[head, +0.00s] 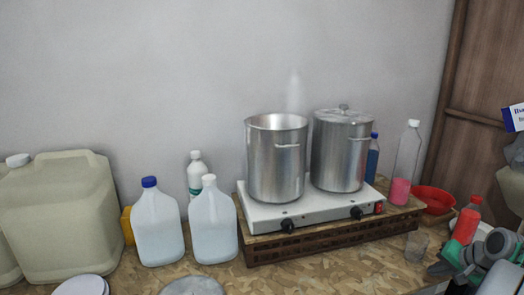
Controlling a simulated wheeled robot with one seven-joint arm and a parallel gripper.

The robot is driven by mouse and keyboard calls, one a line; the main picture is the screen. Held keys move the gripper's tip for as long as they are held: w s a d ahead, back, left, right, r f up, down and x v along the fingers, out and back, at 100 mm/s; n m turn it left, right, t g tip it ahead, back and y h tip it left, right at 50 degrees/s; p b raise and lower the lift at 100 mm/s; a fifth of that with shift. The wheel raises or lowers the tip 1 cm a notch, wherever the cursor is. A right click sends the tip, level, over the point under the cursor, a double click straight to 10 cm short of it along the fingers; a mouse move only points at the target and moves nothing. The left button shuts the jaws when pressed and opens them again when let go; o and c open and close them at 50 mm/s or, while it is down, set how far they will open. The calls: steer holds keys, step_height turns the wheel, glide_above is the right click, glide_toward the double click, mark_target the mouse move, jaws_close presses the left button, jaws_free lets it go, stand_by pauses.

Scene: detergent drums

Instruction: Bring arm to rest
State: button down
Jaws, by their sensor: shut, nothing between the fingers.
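My gripper and arm do not show in the head view. The task names no other object. On the wooden counter (330,279), a white two-burner hot plate (262,217) stands on a low wooden crate (330,238). An open steel pot (275,165) is on its left burner, with faint steam above. A lidded steel pot (340,155) is on its right burner.
Large beige jerrycans (62,215) stand at the left. A blue-capped jug (157,228), a white-capped jug (213,225) and a white bottle (194,175) stand beside them. A red bowl (437,198), a red bottle (466,222) and a grey-green mask-like item (480,255) crowd the right.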

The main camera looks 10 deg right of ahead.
steer(key=s+a+f+n+g, duration=0.1)
steer(key=s+a+f+g, duration=0.3)
steer(key=s+a+f, duration=0.4)
steer(key=s+a+n+g, duration=0.2)
steer(key=s+a, duration=0.3)
steer(key=a, duration=0.7)
steer(key=w+a+r+n+t, duration=0.1)
steer(key=a+r+n, duration=0.3)
steer(key=a, duration=0.8)
steer(key=w+a+r+n+t, duration=0.1)
steer(key=w+a+r+n, duration=0.2)
steer(key=a, duration=0.9)
steer(key=shift+r+n+t, duration=0.3)
steer(key=shift+r+n, duration=0.4)
steer(key=shift+r, duration=0.2)
